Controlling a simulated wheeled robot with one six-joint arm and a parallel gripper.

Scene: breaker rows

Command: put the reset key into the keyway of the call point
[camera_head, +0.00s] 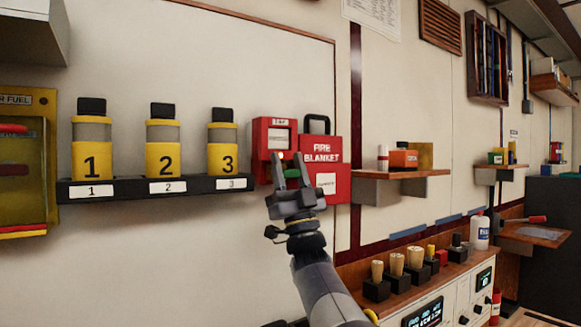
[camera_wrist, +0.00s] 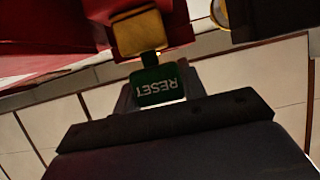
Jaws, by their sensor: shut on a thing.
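The call point (camera_head: 259,145) is a red wall box with a pale front panel, left of the fire blanket case in the head view. In the wrist view, dark red casing (camera_wrist: 45,25) fills the upper left, with a yellow block (camera_wrist: 138,32) beside it. My gripper (camera_head: 289,160) points up in front of the call point's lower right part. It is shut on the green reset key (camera_wrist: 160,84), whose RESET lettering appears upside down in the wrist view. The key's narrow end meets the yellow block's lower edge. I cannot tell whether it is inside a keyway.
The red fire blanket case (camera_head: 335,190) is close on the right of my gripper. A wooden wall shelf (camera_head: 400,174) and a cabinet with knobs (camera_head: 460,297) are to the right.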

